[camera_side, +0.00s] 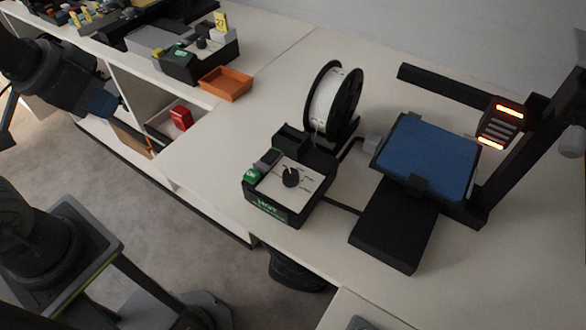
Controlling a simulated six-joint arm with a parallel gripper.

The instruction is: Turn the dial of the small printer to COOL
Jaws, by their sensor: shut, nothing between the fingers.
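The small printer (398,228) stands on the right of the white counter, with a blue bed and a black frame. A dark control box (275,211) with a pale top stands to its left, a cable running between them. The black round dial (291,178) sits on that top, with a pale pointer mark near its upper edge. Green lettering on the box's front appears to read HOT. My arm is at the left, well away from the dial, and nothing touches the dial. My gripper's fingers cannot be made out in this view.
A white spool (333,100) on a black holder stands just behind the control box. Orange-lit bars (492,143) glow on the printer's frame. An orange tray (226,83) and another dark box with a knob (202,43) stand farther back. The counter between tray and spool is clear.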

